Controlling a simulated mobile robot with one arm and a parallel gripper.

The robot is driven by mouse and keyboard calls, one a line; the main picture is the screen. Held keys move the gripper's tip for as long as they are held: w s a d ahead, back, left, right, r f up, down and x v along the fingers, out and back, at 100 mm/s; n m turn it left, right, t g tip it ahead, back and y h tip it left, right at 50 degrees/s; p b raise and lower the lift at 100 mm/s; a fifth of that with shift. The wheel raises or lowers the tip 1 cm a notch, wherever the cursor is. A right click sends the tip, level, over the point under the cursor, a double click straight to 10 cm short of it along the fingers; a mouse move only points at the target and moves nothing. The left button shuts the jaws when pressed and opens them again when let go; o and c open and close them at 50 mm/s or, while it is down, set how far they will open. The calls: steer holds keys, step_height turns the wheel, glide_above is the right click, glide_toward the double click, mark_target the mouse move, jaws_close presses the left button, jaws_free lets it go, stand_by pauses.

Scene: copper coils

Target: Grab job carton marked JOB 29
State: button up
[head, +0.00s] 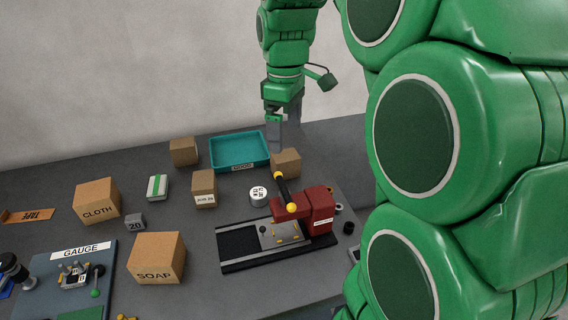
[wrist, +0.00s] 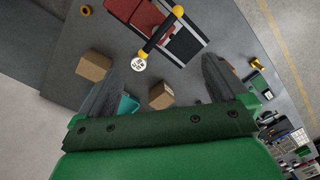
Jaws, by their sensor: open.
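The carton marked JOB 29 (head: 204,185) is a small brown box standing on the grey table in the head view, left of the round white piece. Its white label faces the camera. In the wrist view a brown box (wrist: 161,96) between my fingers appears to be this carton; its label does not show there. My gripper (head: 276,136) is open and empty, above the table at the back, to the right of and higher than the carton. In the wrist view both fingers of my gripper (wrist: 172,66) are spread apart, touching nothing visible.
A teal tray (head: 212,166) stands behind the carton, with plain brown boxes (head: 183,152) and (head: 286,163) beside it. A red press (head: 318,210) with a black lever stands in front right. CLOTH (head: 97,201) and SOAP (head: 156,258) boxes and a green-striped white box (head: 157,187) are left.

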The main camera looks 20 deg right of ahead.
steer(key=w+d+f+n, duration=0.1)
steer(key=w+n, duration=0.1)
steer(key=w, duration=0.4)
steer(key=w+d+f+n, duration=0.1)
steer(key=w+d+n, duration=0.1)
steer(key=w, duration=0.4)
steer(key=n, duration=0.4)
glide_above(284, 157)
step_height(284, 157, down, 4)
steer(key=shift+t, duration=0.4)
step_height(284, 157, down, 19)
steer(key=shift+f, duration=0.1)
steer(key=shift+w+f, duration=0.1)
steer(key=shift+f, duration=1.15)
steer(key=shift+w+d+f, duration=0.1)
steer(key=shift+d+f, duration=0.05)
steer(key=shift+f, duration=0.75)
steer(key=shift+w+d+f, duration=0.1)
steer(key=shift+w+f, duration=0.05)
steer(key=shift+f, duration=0.75)
steer(key=shift+w+d+f, duration=0.1)
steer(key=shift+d+f, duration=0.05)
steer(key=shift+f, duration=0.75)
steer(key=shift+c, duration=0.2)
steer(key=c, duration=1.1)
steer(key=shift+r, duration=0.1)
